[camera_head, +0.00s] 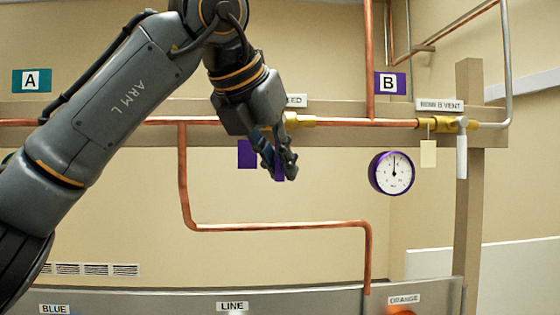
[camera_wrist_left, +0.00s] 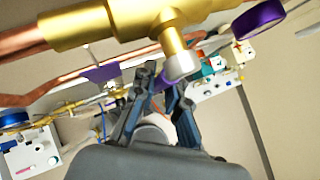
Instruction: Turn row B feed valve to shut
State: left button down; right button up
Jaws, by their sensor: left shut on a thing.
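The feed valve is a brass body (camera_head: 292,120) on the horizontal copper pipe, under a label (camera_head: 296,101) partly hidden by my arm, ending in "EED". Its purple handle (camera_head: 279,173) hangs down, across the pipe. My left gripper (camera_head: 279,170) is shut on this handle, just below the valve. In the left wrist view the brass body (camera_wrist_left: 130,18) is close above, and the handle (camera_wrist_left: 160,80) runs from a silver hub (camera_wrist_left: 180,66) down between the fingers (camera_wrist_left: 152,105). A purple tag (camera_head: 247,154) hangs beside the gripper. My right gripper is not in view.
A row B sign (camera_head: 390,84) is up right. The row B vent valve (camera_head: 432,124) has a white handle (camera_head: 461,155) pointing down and a cream tag (camera_head: 428,153). A purple-rimmed gauge (camera_head: 392,173) sits below the pipe. A bent copper pipe (camera_head: 270,226) runs below my gripper.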

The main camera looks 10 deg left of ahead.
pick_arm(q)
jog(key=c, duration=1.3)
grip_release()
jog(key=shift+c, duration=0.2)
jog(key=shift+a, duration=0.1)
jog(key=shift+r, duration=0.1)
jog(key=v, duration=1.1)
jog(key=shift+s+r, duration=0.3)
jog(key=shift+a, duration=0.1)
